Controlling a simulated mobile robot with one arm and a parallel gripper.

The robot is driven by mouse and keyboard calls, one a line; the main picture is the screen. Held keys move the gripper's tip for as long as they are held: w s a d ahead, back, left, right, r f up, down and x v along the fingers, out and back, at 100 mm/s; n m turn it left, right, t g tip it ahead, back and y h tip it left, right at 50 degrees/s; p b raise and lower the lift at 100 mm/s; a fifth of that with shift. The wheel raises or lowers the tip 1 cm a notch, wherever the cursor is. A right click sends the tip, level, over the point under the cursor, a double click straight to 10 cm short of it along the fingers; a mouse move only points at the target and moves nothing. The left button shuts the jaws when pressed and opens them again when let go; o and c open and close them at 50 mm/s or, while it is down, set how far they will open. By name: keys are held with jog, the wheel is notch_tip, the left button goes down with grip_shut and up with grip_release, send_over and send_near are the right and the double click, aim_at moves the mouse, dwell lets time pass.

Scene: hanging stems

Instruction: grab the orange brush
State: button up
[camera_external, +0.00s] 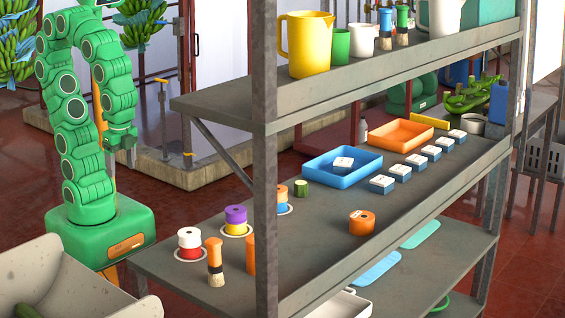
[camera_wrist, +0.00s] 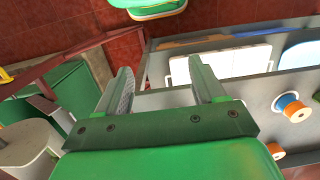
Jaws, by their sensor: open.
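The orange brush (camera_external: 215,262) stands upright on the middle shelf, near its left front end, in the external view. It has an orange handle on top and a pale and dark lower part. My gripper (camera_external: 122,140) hangs to the left of the shelf, higher than the brush and well apart from it. In the wrist view my gripper (camera_wrist: 160,74) is open, with nothing between the fingers. I cannot tell whether the orange item (camera_wrist: 275,150) at the lower right of that view is the brush.
A red-white spool (camera_external: 189,243), a purple-yellow spool (camera_external: 236,220) and a partly hidden orange cylinder (camera_external: 250,254) stand near the brush. A metal post (camera_external: 264,150) rises just right of them. The upper shelf (camera_external: 215,103) overhangs behind. A grey bin (camera_external: 70,285) is at lower left.

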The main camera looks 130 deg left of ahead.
jog(key=w+d+r+n+t+h, duration=0.1)
jog(key=w+d+t, duration=0.3)
jog(key=w+d, duration=0.65)
jog(key=w+d+r+n+t+h, duration=0.15)
jog(key=w+d+t, duration=0.3)
jog(key=w, duration=1.15)
jog(key=w+d+r+n+t+h, duration=0.15)
jog(key=w+d+t, duration=0.25)
jog(key=w+d, duration=0.7)
jog(key=w+a+f+n+y, duration=0.1)
jog(key=w+a+f+y, duration=0.1)
jog(key=w+a, duration=0.3)
jog(key=n+g+y, duration=0.3)
jog(key=n+y, duration=0.2)
jog(key=y, duration=0.7)
send_near(215, 264)
jog(key=a+f, duration=0.2)
jog(key=shift+w+a, duration=0.15)
jog(key=shift+a, duration=0.1)
jog(key=shift+a+f+y, duration=0.15)
jog(key=shift+a+y, duration=0.15)
jog(key=shift+a, duration=0.05)
jog(key=shift+x, duration=3.6)
jog(key=shift+w+d+f, duration=0.1)
jog(key=shift+f, duration=0.05)
